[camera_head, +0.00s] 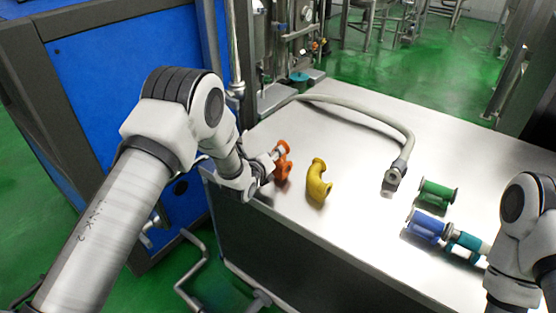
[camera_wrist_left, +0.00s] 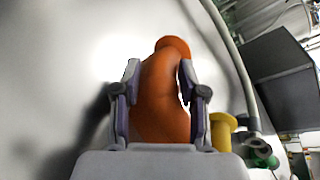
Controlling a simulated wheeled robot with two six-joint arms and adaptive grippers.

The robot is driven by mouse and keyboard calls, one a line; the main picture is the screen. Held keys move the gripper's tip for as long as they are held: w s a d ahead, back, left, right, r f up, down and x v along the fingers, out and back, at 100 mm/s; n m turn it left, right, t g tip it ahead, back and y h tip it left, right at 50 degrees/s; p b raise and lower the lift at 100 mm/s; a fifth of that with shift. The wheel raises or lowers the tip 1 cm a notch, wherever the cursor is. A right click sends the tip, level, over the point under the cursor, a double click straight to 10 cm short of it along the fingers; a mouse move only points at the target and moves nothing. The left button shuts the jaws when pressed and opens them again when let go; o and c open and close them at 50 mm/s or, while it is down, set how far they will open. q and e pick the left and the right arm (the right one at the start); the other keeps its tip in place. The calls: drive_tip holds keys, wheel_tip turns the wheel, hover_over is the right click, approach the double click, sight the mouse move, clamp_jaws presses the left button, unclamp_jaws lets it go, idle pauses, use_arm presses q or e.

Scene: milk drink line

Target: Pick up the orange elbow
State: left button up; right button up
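The orange elbow (camera_head: 283,164) is a curved pipe piece with flanged ends, at the near left edge of the metal table. In the left wrist view the orange elbow (camera_wrist_left: 160,95) fills the space between the two fingers, its upper flange beyond the fingertips. My left gripper (camera_head: 272,160) reaches it from the left; in the wrist view the gripper (camera_wrist_left: 160,85) has a finger against each side of it, with no clear gap at the pads. I cannot tell whether the elbow is off the table. My right arm shows at the right edge, its gripper out of view.
A yellow elbow (camera_head: 319,183) stands close to the right of the orange one. A grey hose (camera_head: 385,120) curves across the table (camera_head: 350,240). Green (camera_head: 436,192), blue (camera_head: 427,224) and teal (camera_head: 466,242) pieces lie near my right arm. The table's front middle is clear.

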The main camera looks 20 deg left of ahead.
use_arm(q)
drive_tip(key=shift+s+f, duration=0.1)
clamp_jaws()
